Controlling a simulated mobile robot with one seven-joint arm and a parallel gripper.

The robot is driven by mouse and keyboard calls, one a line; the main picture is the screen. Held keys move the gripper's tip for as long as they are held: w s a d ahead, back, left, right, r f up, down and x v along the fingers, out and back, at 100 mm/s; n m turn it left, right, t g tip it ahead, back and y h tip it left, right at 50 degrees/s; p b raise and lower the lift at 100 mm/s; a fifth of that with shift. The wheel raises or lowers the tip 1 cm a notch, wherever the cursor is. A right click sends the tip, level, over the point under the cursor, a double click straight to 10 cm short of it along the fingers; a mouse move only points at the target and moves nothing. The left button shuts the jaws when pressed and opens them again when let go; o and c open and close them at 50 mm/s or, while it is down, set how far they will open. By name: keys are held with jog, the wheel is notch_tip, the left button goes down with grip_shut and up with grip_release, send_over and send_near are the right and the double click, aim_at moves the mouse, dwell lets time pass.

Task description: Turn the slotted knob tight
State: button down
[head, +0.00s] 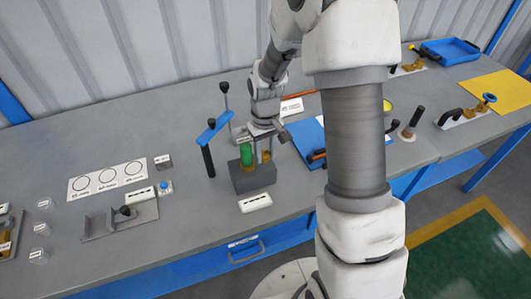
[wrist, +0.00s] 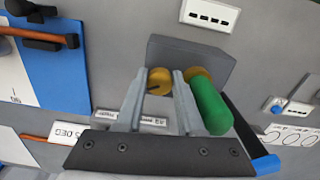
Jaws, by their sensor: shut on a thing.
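The slotted brass knob (wrist: 159,76) sits on the front of a grey block (wrist: 190,50), and a dark slot shows on its face in the wrist view. My gripper (wrist: 158,90) has its two grey fingers on either side of the knob and is shut on it. Beside it, a green cylinder (wrist: 210,106) stands out from a second brass fitting (wrist: 197,75) on the same block. In the head view the block (head: 252,178), the green cylinder (head: 246,154) and my gripper (head: 264,132) show mid-bench; my fingers partly hide the knob there.
A blue-topped lever with a black grip (head: 208,158) stands close left of the block. A white label block (head: 255,202) lies in front. A blue mat (head: 306,136) with tools lies to the right. A sheet with circles (head: 107,179) and a grey fixture (head: 120,218) lie left.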

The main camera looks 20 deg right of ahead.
dwell(0.3)
jog(key=c, duration=0.5)
grip_release()
jog(key=shift+a, duration=0.1)
